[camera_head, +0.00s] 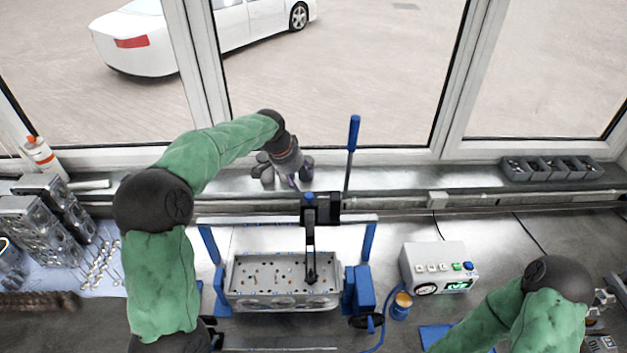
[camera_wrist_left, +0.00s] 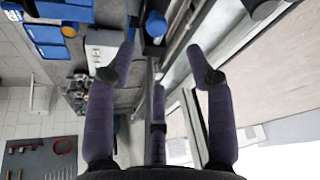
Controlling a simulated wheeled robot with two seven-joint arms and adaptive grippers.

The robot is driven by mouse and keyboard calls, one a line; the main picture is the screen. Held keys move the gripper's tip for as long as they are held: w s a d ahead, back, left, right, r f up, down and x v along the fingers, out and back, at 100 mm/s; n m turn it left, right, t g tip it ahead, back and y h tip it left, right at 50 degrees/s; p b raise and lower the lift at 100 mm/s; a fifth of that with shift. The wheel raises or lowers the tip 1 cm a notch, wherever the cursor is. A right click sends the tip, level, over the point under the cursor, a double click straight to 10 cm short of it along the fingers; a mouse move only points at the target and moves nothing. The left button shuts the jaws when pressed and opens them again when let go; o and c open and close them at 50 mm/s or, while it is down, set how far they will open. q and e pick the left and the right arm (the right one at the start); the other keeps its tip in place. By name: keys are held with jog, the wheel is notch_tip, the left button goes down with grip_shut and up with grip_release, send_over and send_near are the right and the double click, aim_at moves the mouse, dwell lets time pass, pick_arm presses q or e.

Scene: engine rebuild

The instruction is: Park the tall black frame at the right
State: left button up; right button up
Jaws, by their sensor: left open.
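The tall black frame (camera_head: 310,236) stands upright on the crossbar over the metal cylinder head (camera_head: 285,281), its lower end at the head's right part. A black block (camera_head: 327,208) sits at its top, and a lever with a blue handle (camera_head: 354,133) rises behind it. My left gripper (camera_head: 287,175) is open and empty above the window ledge, left of the lever and apart from the frame. Its spread fingers also show in the left wrist view (camera_wrist_left: 163,72). My right arm enters at lower right; its gripper is not visible.
A blue-legged stand with a pale crossbar (camera_head: 260,219) spans the cylinder head. To its right are an orange-topped jar (camera_head: 401,304) and a grey control box (camera_head: 439,267). Engine parts (camera_head: 42,225) crowd the left. A divided grey tray (camera_head: 551,168) sits on the right ledge.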

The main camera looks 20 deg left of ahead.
aim_at(309, 195)
pick_arm(q)
jog(key=p+x, duration=0.2)
jog(key=x, duration=0.5)
jog(key=shift+d+f, duration=0.15)
jog(key=shift+f, duration=0.15)
jog(key=shift+d+f+p, duration=0.15)
jog(key=shift+f+p, duration=0.3)
jog(key=shift+f, duration=0.1)
jog(key=shift+w+f, duration=0.25)
jog(key=shift+f, duration=0.15)
jog(key=shift+s, duration=0.1)
grip_shut()
pick_arm(e)
jog(key=r, duration=0.1)
jog(key=s+r, duration=0.1)
jog(key=r, duration=0.1)
jog(key=shift+r, duration=0.1)
